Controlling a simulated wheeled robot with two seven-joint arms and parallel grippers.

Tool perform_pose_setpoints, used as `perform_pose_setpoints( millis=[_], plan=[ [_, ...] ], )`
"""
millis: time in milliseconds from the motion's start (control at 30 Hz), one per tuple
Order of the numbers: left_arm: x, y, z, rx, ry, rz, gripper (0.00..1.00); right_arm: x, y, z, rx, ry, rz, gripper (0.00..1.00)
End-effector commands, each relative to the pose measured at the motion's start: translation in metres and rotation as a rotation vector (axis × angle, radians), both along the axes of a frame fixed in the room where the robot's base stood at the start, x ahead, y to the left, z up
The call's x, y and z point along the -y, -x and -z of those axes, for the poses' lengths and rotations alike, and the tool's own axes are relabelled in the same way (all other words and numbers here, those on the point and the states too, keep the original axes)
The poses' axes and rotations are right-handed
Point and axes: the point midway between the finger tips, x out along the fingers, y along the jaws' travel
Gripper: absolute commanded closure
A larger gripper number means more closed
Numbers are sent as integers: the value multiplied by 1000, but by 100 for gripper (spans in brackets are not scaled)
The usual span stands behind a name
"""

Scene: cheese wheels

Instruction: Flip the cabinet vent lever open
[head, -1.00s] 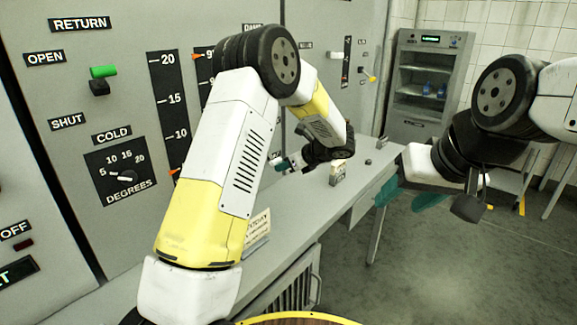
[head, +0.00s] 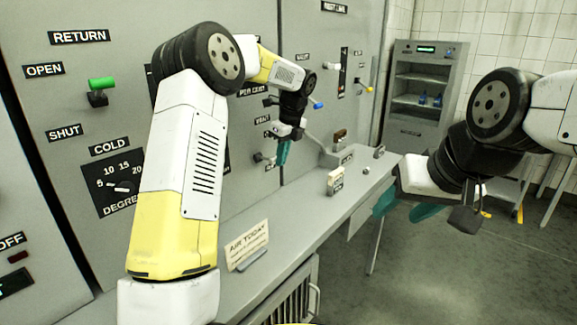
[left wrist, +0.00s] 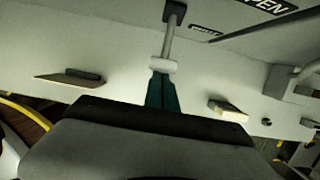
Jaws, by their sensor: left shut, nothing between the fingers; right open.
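On the grey cabinet panel in the head view, a small pale-knobbed lever (head: 258,157) sticks out just left of my left gripper. In the left wrist view a lever with a grey stem and a pale knob (left wrist: 163,65) hangs from a dark mount, its knob right at my fingertips; an OPEN label is at upper right. I cannot tell whether they touch. My left gripper (head: 282,154) is shut and empty, its teal fingers pointing down; they also show in the left wrist view (left wrist: 161,92). My right gripper (head: 408,207) is open and empty, away from the panel at right.
Other panel levers have green (head: 102,83), blue (head: 318,105) and yellow (head: 369,89) handles. A dial (head: 122,187) is at left. On the grey ledge stand an AIR TODAY card (head: 246,245) and a small block (head: 335,181). A shelf cabinet (head: 420,110) stands behind.

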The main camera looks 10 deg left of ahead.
Motion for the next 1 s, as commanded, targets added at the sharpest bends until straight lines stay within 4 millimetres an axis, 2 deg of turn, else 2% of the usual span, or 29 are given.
perform_pose_setpoints(
  millis=[33, 267, 567, 1000],
  plan=[
    [-6, -3, -5, -16, 30, -8, 100, 0, 0, 0, 0, 0, 0, 47],
    [-11, -6, -18, -100, 152, -6, 100, 0, 0, 0, 0, 0, 0, 47],
    [-12, -6, -19, -97, 142, -5, 100, 0, 0, 0, 0, 0, 0, 47],
    [-10, -5, -34, -98, 142, -4, 100, 0, 0, 0, 0, 0, 0, 47]
  ],
)
